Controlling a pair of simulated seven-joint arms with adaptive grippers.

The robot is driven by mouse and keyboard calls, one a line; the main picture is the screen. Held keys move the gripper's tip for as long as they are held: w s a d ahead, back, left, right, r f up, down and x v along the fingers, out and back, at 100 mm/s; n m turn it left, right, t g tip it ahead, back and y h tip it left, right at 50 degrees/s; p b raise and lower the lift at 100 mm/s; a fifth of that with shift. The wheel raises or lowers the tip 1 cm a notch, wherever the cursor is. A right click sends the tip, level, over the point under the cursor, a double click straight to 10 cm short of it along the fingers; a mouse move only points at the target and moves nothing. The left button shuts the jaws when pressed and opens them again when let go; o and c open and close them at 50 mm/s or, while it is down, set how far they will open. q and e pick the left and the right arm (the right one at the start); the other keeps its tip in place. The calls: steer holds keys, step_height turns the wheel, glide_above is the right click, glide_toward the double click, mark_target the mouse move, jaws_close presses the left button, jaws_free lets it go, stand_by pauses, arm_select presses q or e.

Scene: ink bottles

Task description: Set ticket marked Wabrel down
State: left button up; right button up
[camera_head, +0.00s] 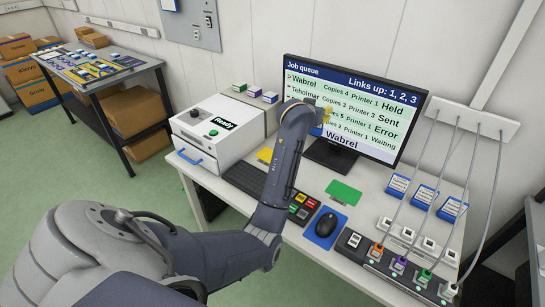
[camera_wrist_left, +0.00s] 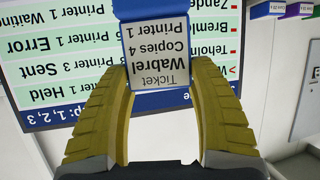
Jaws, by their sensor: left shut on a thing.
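The ticket marked Wabrel (camera_wrist_left: 160,58) shows upside down in the left wrist view, a white card with a blue edge reading "Copies 4, Printer 1". My left gripper (camera_wrist_left: 160,76) has its yellow fingers on both sides of the ticket and is shut on it. In the head view the left gripper (camera_head: 326,115) is raised in front of the monitor (camera_head: 352,107), partly hidden by my arm. I cannot make out the ticket there. The screen lists Wabrel as Held. My right gripper is not in view.
A yellow card (camera_head: 265,155) and a green card (camera_head: 343,193) lie on the desk. A keyboard (camera_head: 243,180), button panel (camera_head: 301,206), mouse (camera_head: 326,224) and white printer (camera_head: 217,134) are nearby. Blue-edged tickets (camera_head: 424,195) and cabled sockets (camera_head: 402,268) stand right.

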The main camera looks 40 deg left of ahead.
arm_select(q)
steer(key=s+a+n+y, duration=0.2)
steer(key=a, duration=1.7)
step_height(320, 180, down, 20)
steer(key=shift+d+g, duration=0.3)
steer(key=shift+f, duration=0.2)
steer(key=o, duration=1.5)
steer(key=shift+o, duration=0.2)
steer(key=v, duration=1.2)
steer(key=shift+d+r, duration=0.15)
steer(key=shift+r, duration=0.05)
